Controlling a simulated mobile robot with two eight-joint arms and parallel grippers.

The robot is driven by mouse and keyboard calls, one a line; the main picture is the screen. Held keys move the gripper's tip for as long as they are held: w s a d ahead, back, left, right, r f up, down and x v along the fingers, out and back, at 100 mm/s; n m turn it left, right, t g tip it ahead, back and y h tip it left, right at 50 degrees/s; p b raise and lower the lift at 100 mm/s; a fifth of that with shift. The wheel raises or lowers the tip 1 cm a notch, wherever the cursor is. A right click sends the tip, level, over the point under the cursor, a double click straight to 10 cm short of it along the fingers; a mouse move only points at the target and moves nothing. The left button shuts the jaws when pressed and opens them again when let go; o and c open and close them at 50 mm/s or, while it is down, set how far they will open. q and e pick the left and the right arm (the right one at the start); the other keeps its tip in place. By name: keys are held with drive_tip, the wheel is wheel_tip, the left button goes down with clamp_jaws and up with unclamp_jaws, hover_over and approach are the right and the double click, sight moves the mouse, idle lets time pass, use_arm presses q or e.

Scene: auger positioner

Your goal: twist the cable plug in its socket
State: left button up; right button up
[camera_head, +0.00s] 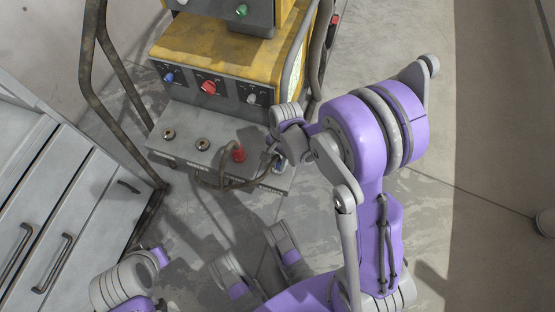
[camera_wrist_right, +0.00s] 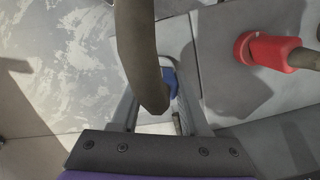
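The cable plug seen best is red (camera_head: 238,152); it stands upright on the grey socket ledge with a dark cable joined to it. The red plug (camera_wrist_right: 270,52) also shows at the upper right of the right wrist view. My right gripper (camera_head: 273,152) is at the right end of the ledge, beside the red plug and apart from it. In the right wrist view, a dark cable (camera_wrist_right: 142,50) hangs between the gripper's fingers (camera_wrist_right: 162,90), in front of a small blue part (camera_wrist_right: 171,82). The cable hides whether both fingers touch the blue part. My left gripper is not clearly visible.
The grey ledge (camera_head: 180,156) has two empty round sockets (camera_head: 203,144) left of the red plug. Above it, a yellow machine (camera_head: 225,50) carries a panel with several knobs. A bent metal rail (camera_head: 90,70) and a drawer cabinet (camera_head: 75,190) stand at left.

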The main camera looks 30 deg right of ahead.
clamp_jaws()
drive_tip(key=n, duration=0.4)
drive_tip(key=shift+g, duration=0.3)
drive_tip(key=o, duration=0.9)
unclamp_jaws()
drive_tip(key=shift+c, duration=0.2)
wheel_tip(320, 180, up, 11)
drive_tip(key=w+d+p, duration=0.1)
drive_tip(key=p, duration=0.2)
drive_tip(key=shift+f, duration=0.15)
drive_tip(key=shift+d, duration=0.1)
